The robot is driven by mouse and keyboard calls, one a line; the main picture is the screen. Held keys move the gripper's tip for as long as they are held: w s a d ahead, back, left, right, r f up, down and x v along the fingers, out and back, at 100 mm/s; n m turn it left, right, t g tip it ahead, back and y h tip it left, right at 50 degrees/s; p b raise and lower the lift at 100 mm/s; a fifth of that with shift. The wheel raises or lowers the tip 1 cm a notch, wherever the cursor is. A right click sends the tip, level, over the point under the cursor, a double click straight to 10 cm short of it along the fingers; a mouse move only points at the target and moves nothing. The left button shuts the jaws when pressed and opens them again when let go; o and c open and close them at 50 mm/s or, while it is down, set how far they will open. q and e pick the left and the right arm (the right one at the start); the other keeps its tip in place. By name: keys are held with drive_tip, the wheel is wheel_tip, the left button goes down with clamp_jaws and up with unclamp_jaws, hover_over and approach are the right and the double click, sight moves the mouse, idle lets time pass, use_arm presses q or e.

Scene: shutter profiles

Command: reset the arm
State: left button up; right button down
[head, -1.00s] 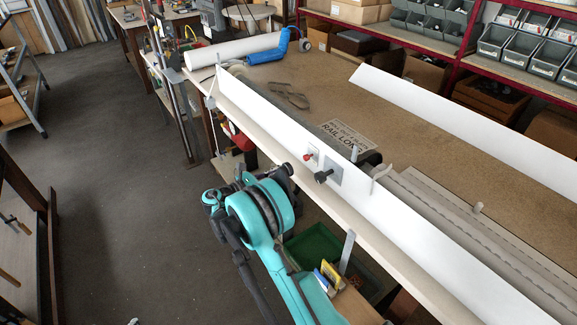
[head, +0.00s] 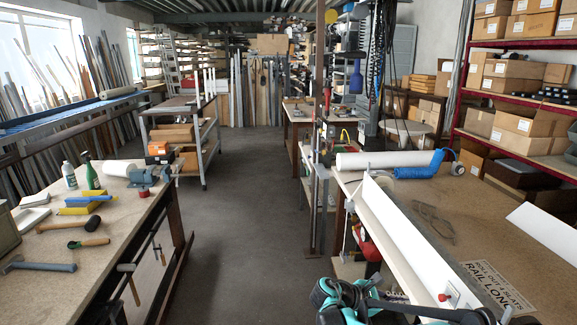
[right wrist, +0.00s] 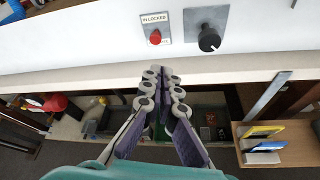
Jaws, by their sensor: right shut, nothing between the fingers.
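My right gripper (right wrist: 162,85) is shut and empty in the right wrist view. Its jointed, purple-padded fingers point toward the front edge of the right bench, just below the white panel (right wrist: 80,38). That panel carries a red button (right wrist: 155,37) with a label and a black knob (right wrist: 208,40); the fingers appear clear of both. In the head view my teal right arm shows only at the bottom edge, in front of the right bench (head: 487,218), and is partly cut off. My left gripper is out of view.
A white roll (head: 375,160) and a blue tool (head: 420,168) lie on the right bench. A small wooden tray (right wrist: 278,145) sits below its edge. The left bench (head: 40,260) holds hammers and bottles. The aisle floor (head: 255,210) between the benches is clear.

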drive_tip(key=s+a+m+t+y, duration=0.2)
drive_tip(key=s+a+m+y, duration=0.4)
drive_tip(key=s, duration=0.6)
drive_tip(key=s+a+m+t+y, duration=0.2)
drive_tip(key=s+a+m+y, duration=0.5)
drive_tip(key=s+m, duration=0.3)
drive_tip(key=s+a, duration=0.1)
drive_tip(key=s, duration=0.2)
drive_tip(key=shift+s+a+r, duration=0.15)
drive_tip(key=shift+s+a, duration=0.1)
drive_tip(key=shift+a, duration=0.1)
